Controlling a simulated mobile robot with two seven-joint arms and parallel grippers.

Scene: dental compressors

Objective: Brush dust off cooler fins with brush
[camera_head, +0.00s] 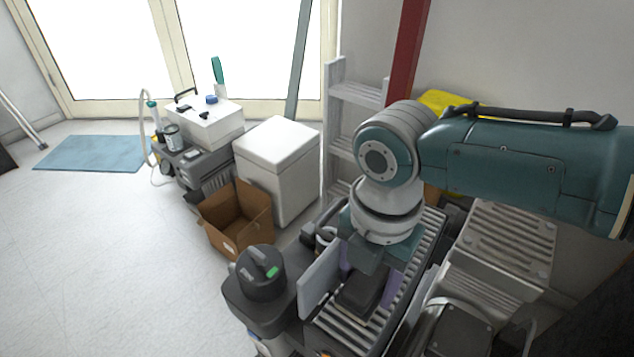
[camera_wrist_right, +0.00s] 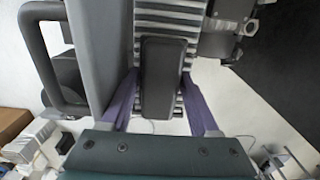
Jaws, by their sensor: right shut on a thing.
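My right gripper (camera_head: 362,274) reaches down over a compressor in the head view. Its purple fingers (camera_wrist_right: 162,98) stand on either side of a dark, block-shaped brush (camera_wrist_right: 163,68) in the right wrist view and are shut on it. The brush (camera_head: 363,292) lies over the ribbed grey cooler fins (camera_head: 408,272). The fins (camera_wrist_right: 168,18) also show beyond the brush in the right wrist view. Bristles are hidden under the block, so contact with the fins cannot be told. Dust cannot be made out. My left gripper is not in view.
A grey upright panel (camera_head: 319,278) stands close left of the brush. A dark-capped canister (camera_head: 262,273) is farther left. A slatted grey unit (camera_head: 507,241) stands to the right. An open cardboard box (camera_head: 237,217) and white cabinet (camera_head: 277,170) are behind.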

